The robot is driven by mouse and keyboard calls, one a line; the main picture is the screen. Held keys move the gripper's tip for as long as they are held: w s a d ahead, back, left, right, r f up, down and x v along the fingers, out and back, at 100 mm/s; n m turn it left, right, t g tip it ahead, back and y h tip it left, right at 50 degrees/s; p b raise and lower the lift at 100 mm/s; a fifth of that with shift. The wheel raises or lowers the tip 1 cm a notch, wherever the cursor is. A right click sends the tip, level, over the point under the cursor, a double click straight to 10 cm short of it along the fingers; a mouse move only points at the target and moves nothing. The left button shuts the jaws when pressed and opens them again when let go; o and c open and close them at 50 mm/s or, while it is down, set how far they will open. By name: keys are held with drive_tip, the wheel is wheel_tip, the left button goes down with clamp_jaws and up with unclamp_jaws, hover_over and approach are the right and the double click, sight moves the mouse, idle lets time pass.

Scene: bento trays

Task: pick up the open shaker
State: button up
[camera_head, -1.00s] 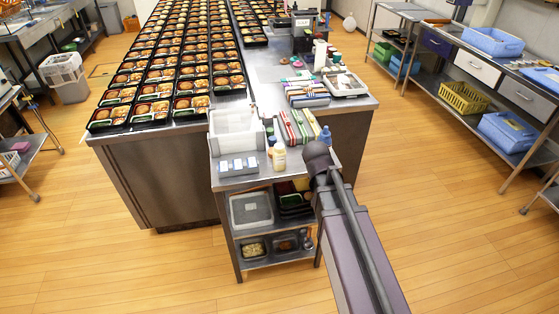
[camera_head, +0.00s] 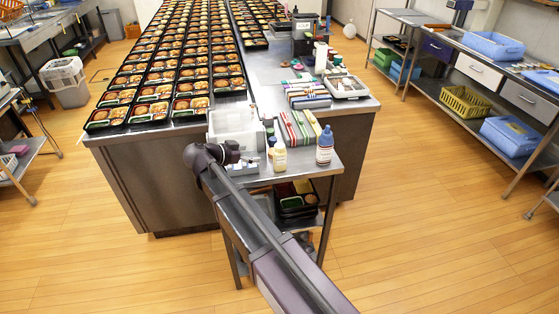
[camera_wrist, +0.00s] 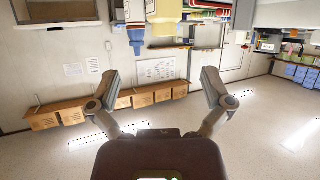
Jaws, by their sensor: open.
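I cannot tell which item is the open shaker. The candidates stand on the near end of the small steel table (camera_head: 328,164): a cream bottle (camera_head: 279,158), a small white container (camera_head: 271,144) beside it, and a blue-and-white bottle (camera_head: 325,147) farther right. The wrist view looks upside down; a blue bottle (camera_wrist: 135,36) and a cream bottle (camera_wrist: 166,10) show at its top. My gripper (camera_wrist: 160,78) is open, with nothing between its fingers. In the head view, my dark wrist is over the table's left side, left of the cream bottle, and the fingers are hard to make out.
A white translucent bin (camera_head: 236,126) and striped packets (camera_head: 300,127) stand behind the bottles. A long counter (camera_head: 165,155) with rows of filled bento trays lies beyond. A shelf below holds black trays (camera_head: 296,199). Floor at right is clear.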

sight(275, 150)
drive_tip(key=shift+a+r+t, duration=0.15)
drive_tip(key=shift+a+t, duration=0.15)
drive_tip(key=shift+a, duration=0.2)
drive_tip(key=b+x, duration=0.3)
drive_tip(key=x, duration=0.4)
drive_tip(key=shift+w+d+f, duration=0.1)
drive_tip(key=shift+d+f, duration=0.15)
drive_tip(key=shift+w+d+f, duration=0.1)
drive_tip(key=shift+w+d, duration=0.25)
drive_tip(key=shift+d, duration=0.1)
drive_tip(key=shift+b+x, duration=1)
drive_tip(key=shift+x, duration=1.55)
drive_tip(key=c, duration=1.1)
